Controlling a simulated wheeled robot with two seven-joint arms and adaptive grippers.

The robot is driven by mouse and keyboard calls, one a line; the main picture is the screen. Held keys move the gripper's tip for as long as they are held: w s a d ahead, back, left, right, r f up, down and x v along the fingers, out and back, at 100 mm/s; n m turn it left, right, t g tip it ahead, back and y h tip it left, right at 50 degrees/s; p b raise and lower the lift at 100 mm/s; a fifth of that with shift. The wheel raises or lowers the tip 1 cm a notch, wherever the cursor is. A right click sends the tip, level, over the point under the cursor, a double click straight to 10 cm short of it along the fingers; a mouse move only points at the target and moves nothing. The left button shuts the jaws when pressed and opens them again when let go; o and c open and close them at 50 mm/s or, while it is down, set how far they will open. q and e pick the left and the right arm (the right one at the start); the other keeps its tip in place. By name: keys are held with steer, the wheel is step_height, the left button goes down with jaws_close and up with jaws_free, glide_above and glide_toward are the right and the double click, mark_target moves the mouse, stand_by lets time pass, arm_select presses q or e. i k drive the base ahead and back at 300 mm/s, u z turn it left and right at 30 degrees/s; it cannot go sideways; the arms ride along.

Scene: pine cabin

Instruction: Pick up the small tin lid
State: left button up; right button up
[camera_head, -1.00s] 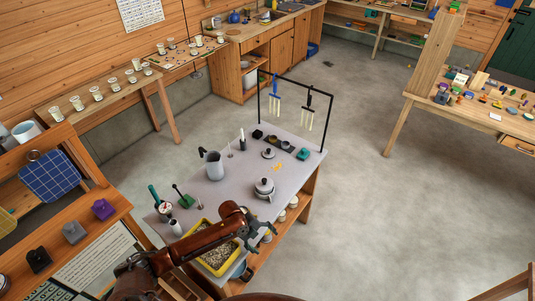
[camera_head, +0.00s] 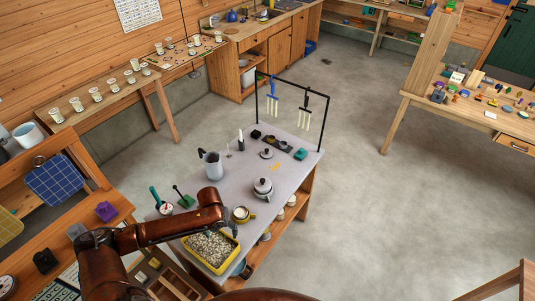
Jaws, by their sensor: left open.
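A small grey lid with a dark knob (camera_head: 267,153) lies flat on the grey worktable (camera_head: 225,184), near its far end; it looks like the tin lid. A lidded metal pot (camera_head: 263,188) stands closer to me on the same table. My left gripper (camera_head: 231,228) is open and hangs at the near part of the table, over the edge of a yellow tray (camera_head: 190,250). It is well short of the lid, with the pot between them. Its fingers are small and dark here. My right gripper is not in view.
A grey jug (camera_head: 213,165) stands left of the lid. A yellow-rimmed cup (camera_head: 241,215) is close beside my left gripper. A black rack with hanging brushes (camera_head: 304,120) rises at the table's far right edge. Open floor lies to the right.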

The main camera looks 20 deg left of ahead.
mark_target(266, 153)
steer(key=i, duration=2)
